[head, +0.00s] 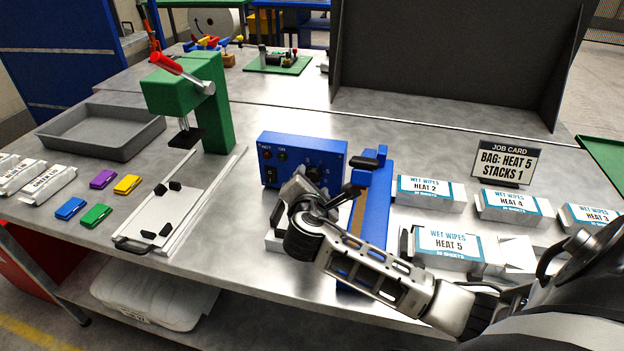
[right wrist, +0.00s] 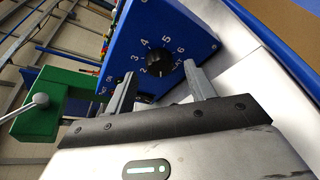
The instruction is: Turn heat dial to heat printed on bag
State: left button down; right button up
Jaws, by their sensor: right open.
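The blue control box (head: 330,150) stands mid-table with its black heat dial (head: 314,173) on the front face. In the right wrist view the dial (right wrist: 160,60) shows the numbers 2 to 6 around it; I cannot tell clearly where its pointer stands. My right gripper (head: 328,200) is open in front of the box, and its fingers (right wrist: 160,84) are spread to either side below the dial, with nothing between them. A wet wipes bag printed HEAT 5 (head: 448,243) lies at the right front. The job card (head: 503,161) reads bag heat 5, stacks 1. My left gripper is not in view.
A blue sealer arm (head: 375,200) stands right of the box, close to my right arm. Bags marked HEAT 2 (head: 425,190), HEAT 4 (head: 511,204) and HEAT 3 (head: 592,216) lie at right. A green press (head: 215,105) and a grey tray (head: 102,133) stand at left.

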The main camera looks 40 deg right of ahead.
jog(key=shift+x, duration=0.9)
jog(key=shift+c, duration=0.3)
jog(key=c, duration=0.9)
jog(key=shift+s+f+m+t, duration=0.1)
jog(key=shift+m+t, duration=0.2)
jog(key=shift+m, duration=0.2)
jog(key=o, duration=1)
jog(key=shift+c, duration=0.2)
jog(key=b+v, duration=0.1)
jog(key=v, duration=1.5)
jog(key=shift+d, duration=0.2)
